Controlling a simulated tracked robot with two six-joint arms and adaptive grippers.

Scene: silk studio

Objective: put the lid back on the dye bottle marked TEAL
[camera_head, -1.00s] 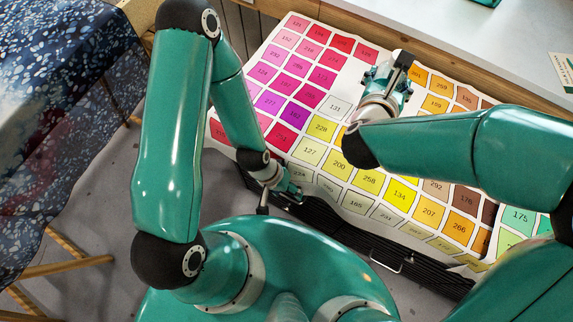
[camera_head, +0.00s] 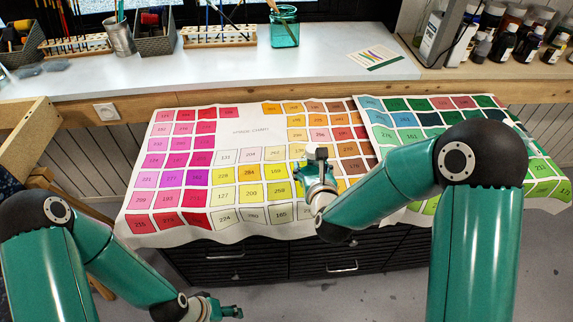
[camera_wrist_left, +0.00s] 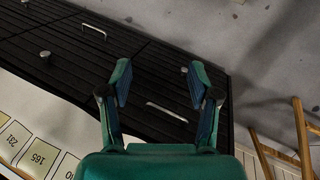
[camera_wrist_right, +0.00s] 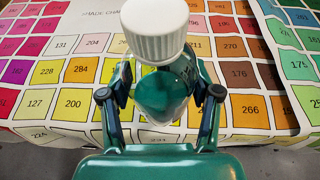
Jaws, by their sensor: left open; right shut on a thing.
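My right gripper (camera_head: 317,178) is above the colour chart near the table's front edge. In the right wrist view its fingers (camera_wrist_right: 163,98) are shut on a glossy teal bottle (camera_wrist_right: 165,95). A white ribbed lid (camera_wrist_right: 155,36) shows at the bottle's top end, covering its neck; I cannot tell whether it is seated. No label can be read. My left gripper (camera_head: 228,312) is low, in front of the drawers. In the left wrist view its fingers (camera_wrist_left: 160,82) are open and empty.
Numbered colour charts (camera_head: 250,132) cover the table front above black drawers (camera_head: 255,265). Behind, a white counter (camera_head: 220,75) holds a teal glass jar (camera_head: 285,28) and tool racks. Several dark bottles (camera_head: 503,40) stand at the back right. The counter's middle is clear.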

